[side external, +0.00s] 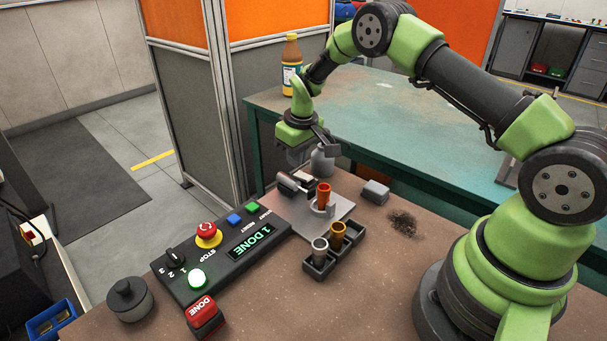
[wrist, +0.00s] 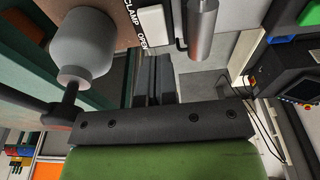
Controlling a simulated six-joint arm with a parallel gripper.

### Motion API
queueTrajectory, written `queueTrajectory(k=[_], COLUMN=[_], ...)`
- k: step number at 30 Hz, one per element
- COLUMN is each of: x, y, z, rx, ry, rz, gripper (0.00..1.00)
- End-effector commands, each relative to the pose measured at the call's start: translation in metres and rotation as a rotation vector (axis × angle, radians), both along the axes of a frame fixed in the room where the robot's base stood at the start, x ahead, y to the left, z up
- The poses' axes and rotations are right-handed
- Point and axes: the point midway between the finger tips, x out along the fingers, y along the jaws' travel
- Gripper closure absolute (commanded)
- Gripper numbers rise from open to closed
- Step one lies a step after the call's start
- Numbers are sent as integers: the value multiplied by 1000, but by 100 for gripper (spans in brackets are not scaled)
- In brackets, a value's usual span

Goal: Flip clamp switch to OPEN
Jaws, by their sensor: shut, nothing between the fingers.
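The clamp switch (wrist: 152,26) is a pale rocker beside the words CLAMP and OPEN at the top of the wrist view. My gripper (side external: 299,160) is above the far end of the bench, near the clamp fixture (side external: 338,211). Its fingers (wrist: 153,68) are together and empty, pointing toward the switch, and appear just short of it. The clamp's metal cylinder (wrist: 202,30) is right of the switch in the wrist view.
A grey bottle (side external: 322,161) stands close to my gripper, left of the fingers in the wrist view (wrist: 82,45). An orange cup (side external: 323,194) sits in the fixture. A control panel (side external: 222,256) reads "1 DONE". A black rack (side external: 333,257) holds two cups.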

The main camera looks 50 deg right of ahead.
Motion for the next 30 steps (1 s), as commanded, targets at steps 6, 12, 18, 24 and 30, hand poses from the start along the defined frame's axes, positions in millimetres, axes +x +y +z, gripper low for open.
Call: queueTrajectory(k=[6, 12, 18, 24, 30], x=[1, 0, 0, 0, 0], y=[0, 0, 0, 0, 1], z=[19, 36, 50, 51, 55], rx=[0, 0, 0, 0, 1], ry=[-3, -3, -2, -1, -4], rz=[-1, 0, 0, 0, -2], gripper=[100, 100, 100, 100, 100])
